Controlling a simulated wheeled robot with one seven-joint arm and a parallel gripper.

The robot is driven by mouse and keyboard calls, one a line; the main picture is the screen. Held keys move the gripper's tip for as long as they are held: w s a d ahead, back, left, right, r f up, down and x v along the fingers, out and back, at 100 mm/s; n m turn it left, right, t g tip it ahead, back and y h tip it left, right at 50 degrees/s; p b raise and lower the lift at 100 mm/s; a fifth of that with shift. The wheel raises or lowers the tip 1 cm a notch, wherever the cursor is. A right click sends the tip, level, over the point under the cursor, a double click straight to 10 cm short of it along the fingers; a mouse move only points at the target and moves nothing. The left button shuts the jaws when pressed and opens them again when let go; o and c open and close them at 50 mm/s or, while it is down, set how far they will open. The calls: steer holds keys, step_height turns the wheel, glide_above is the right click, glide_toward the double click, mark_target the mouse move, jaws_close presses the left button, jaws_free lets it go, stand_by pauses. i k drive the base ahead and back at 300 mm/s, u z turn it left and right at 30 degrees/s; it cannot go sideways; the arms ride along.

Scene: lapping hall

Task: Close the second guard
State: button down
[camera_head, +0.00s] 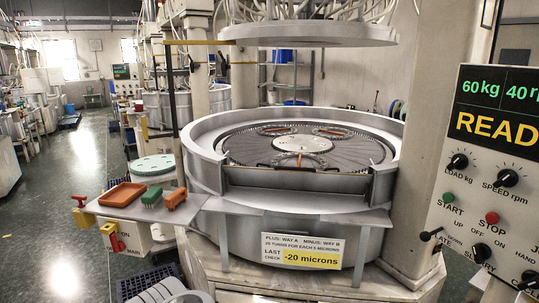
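A large round grey lapping machine stands in the middle, with a raised wall, the guard ring (210,160), around its plate. The wall has a wide gap at the front, where a low front edge (290,182) shows and the plate (260,146) inside is exposed. I cannot tell which part is the second guard. My gripper is not in view. Pale shapes at the bottom left edge are cut off and unclear.
A front shelf (240,205) holds an orange tray (122,194), a green brush (151,196) and an orange block-like item (175,198). The upper plate (310,34) hangs above. A control panel (490,180) stands right. A sign (301,251) reads "-20 microns".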

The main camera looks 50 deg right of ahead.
mark_target(285, 177)
steer(key=z, duration=0.35)
steer(key=i, duration=0.8)
steer(key=z, duration=0.6)
